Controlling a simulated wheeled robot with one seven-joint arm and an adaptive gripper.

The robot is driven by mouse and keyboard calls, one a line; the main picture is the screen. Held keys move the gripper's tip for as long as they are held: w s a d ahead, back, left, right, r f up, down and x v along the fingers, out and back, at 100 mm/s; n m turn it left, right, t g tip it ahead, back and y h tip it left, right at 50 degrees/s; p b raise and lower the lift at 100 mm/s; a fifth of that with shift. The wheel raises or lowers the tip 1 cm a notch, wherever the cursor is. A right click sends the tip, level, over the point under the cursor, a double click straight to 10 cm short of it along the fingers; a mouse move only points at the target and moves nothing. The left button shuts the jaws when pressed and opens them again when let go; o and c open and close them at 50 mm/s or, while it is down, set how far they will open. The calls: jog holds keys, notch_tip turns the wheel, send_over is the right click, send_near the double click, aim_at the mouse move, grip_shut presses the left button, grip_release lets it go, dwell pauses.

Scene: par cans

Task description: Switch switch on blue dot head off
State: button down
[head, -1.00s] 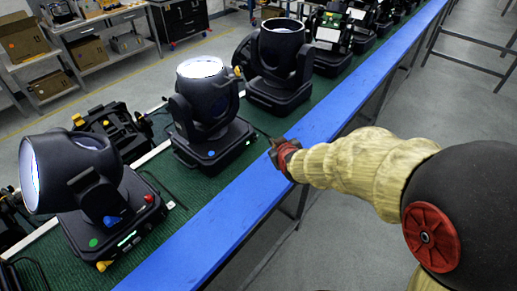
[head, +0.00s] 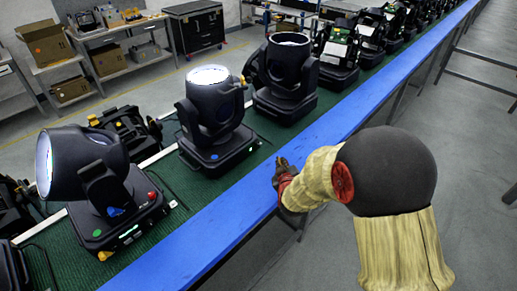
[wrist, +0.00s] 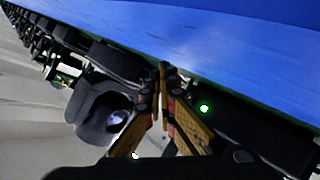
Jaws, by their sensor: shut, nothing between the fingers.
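The blue dot head (head: 210,105) is the black moving light in the middle of the near row, with its lens lit and facing up. Its blue dot (head: 214,157) is on the front of its base. Its switch is too small to make out. My gripper (head: 281,167) is over the blue edge of the bench, right of this head and apart from it. In the wrist view my gripper (wrist: 163,88) is shut and empty, close to the blue edge.
A lit head with a green dot (head: 97,233) stands nearer at left. An unlit head (head: 287,75) stands just beyond the blue dot head, with several more behind. The blue bench edge (head: 225,228) is bare.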

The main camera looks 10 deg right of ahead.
aim_at(266, 160)
jog(key=w+a, duration=0.1)
jog(key=w, duration=0.1)
jog(key=w+a, duration=0.2)
jog(key=w+a+f, duration=0.1)
jog(key=w, duration=0.1)
jog(key=shift+a+f, duration=0.1)
jog(key=shift+a, duration=0.15)
jog(key=shift+w+a, duration=0.15)
jog(key=shift+w, duration=0.15)
jog(key=shift+w+a, duration=0.1)
dwell(1.1)
jog(key=shift+w+a, duration=0.15)
jog(key=shift+w, duration=0.1)
jog(key=shift+w+a, duration=0.2)
jog(key=shift+w, duration=0.05)
dwell(0.7)
jog(key=shift+s+d, duration=0.1)
jog(key=shift+s+d, duration=0.35)
jog(key=shift+s, duration=0.2)
jog(key=shift+s+d+r, duration=0.2)
jog(key=shift+s+d, duration=0.55)
jog(key=shift+s, duration=0.25)
jog(key=shift+s+d+r, duration=0.2)
jog(key=shift+s+d, duration=0.5)
jog(key=shift+s, duration=0.3)
